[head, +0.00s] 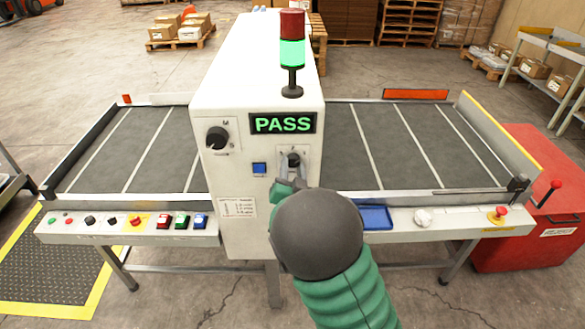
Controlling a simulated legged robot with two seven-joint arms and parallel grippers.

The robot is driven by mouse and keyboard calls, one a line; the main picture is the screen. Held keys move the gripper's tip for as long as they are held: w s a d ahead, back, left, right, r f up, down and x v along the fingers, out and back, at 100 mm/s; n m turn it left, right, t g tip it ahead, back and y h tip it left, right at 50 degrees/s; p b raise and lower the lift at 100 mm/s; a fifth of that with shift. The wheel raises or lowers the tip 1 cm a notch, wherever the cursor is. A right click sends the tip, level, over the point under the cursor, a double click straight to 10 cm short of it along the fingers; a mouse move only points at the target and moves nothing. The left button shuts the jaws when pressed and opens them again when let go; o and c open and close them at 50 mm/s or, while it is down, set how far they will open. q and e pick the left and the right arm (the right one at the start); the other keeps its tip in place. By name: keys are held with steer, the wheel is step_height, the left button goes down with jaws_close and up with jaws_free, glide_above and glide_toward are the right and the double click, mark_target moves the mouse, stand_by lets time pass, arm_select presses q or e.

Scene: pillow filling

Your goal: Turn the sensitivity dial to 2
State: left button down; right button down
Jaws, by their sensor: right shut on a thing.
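A white machine housing (245,75) stands across a conveyor. On its front is a black dial (217,137) with markings on a pale plate, at the upper left. A second small dark dial (294,160) sits on another plate under the green "PASS" display (283,123). My right gripper (294,175) is at this second dial, its fingers closed around it. My dark wrist and green arm cover the area below. The dial's number markings are too small and partly hidden, so its setting cannot be read. My left gripper is not in view.
A blue button (260,168) and a label (238,208) are close to my gripper. A row of buttons lines the left front rail (60,233). A blue tray (376,217) and a red emergency button (498,212) are on the right rail. The conveyor belt (405,150) is empty.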

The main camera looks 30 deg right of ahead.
steer(key=n, duration=0.1)
steer(key=n+p, duration=0.1)
steer(key=n, duration=0.3)
steer(key=shift+w+d+r, duration=0.1)
steer(key=shift+r, duration=0.25)
steer(key=n+p, duration=0.2)
steer(key=n, duration=0.3)
steer(key=shift+n, duration=0.3)
steer(key=c, duration=1.4)
jaws_free()
steer(key=o, duration=0.4)
steer(key=shift+w+f, duration=0.1)
steer(key=shift+f, duration=0.2)
